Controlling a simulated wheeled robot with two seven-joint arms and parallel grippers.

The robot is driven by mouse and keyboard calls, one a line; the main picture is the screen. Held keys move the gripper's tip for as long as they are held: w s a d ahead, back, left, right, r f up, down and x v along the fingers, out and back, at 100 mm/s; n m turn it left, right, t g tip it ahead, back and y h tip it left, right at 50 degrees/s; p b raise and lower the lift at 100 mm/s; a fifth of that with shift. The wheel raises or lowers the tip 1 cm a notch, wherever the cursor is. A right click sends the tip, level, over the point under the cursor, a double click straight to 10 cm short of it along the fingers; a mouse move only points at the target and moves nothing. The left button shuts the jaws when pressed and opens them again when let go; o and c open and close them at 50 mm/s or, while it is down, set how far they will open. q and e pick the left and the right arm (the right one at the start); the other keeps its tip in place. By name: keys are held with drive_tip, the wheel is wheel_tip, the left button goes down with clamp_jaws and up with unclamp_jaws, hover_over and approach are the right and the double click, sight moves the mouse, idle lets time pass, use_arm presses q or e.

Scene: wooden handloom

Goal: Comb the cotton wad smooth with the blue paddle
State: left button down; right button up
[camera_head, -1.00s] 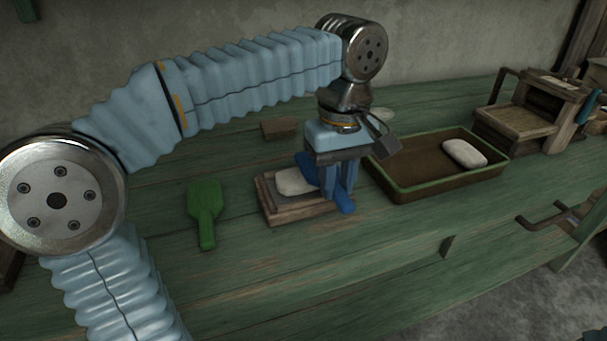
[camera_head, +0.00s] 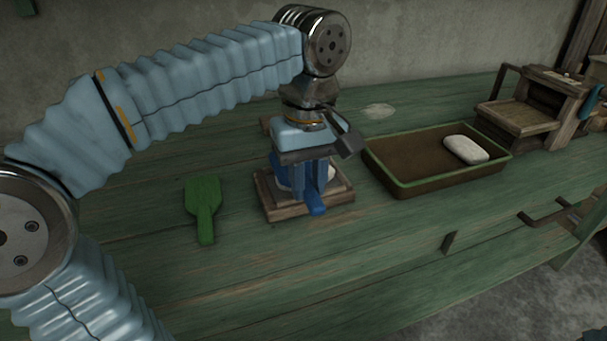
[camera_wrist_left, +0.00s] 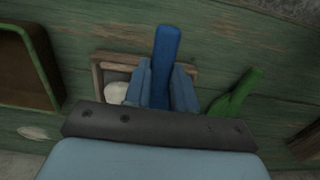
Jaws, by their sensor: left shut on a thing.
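My left gripper (camera_head: 309,182) is shut on the handle of the blue paddle (camera_head: 316,204), above a shallow wooden frame (camera_head: 284,212). The paddle handle also shows in the left wrist view (camera_wrist_left: 166,60), between the fingers. The white cotton wad (camera_head: 281,176) lies in the wooden frame, mostly hidden behind the gripper and paddle. A piece of it shows in the left wrist view (camera_wrist_left: 116,93), beside the fingers. I cannot tell whether the paddle touches the wad. My right gripper is not in view.
A green paddle (camera_head: 204,208) lies on the green bench left of the frame. A green-rimmed tray (camera_head: 405,185) with another white wad (camera_head: 465,150) stands to the right. A wooden box device (camera_head: 520,105) is at the far right.

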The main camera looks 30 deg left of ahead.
use_arm(q)
drive_tip(key=shift+w+d+r, duration=0.1)
drive_tip(key=shift+w+d, duration=0.1)
drive_tip(key=shift+w, duration=0.05)
drive_tip(key=shift+w+d+f+p, duration=0.2)
drive_tip(key=shift+w+d+p, duration=0.35)
drive_tip(key=shift+w+d, duration=1)
drive_tip(key=shift+w+a, duration=0.1)
drive_tip(key=shift+s+a+r+b, duration=0.1)
drive_tip(key=shift+s+a+b, duration=0.45)
drive_tip(key=shift+s+a, duration=1.25)
drive_tip(key=shift+s+d, duration=0.1)
drive_tip(key=shift+d, duration=0.05)
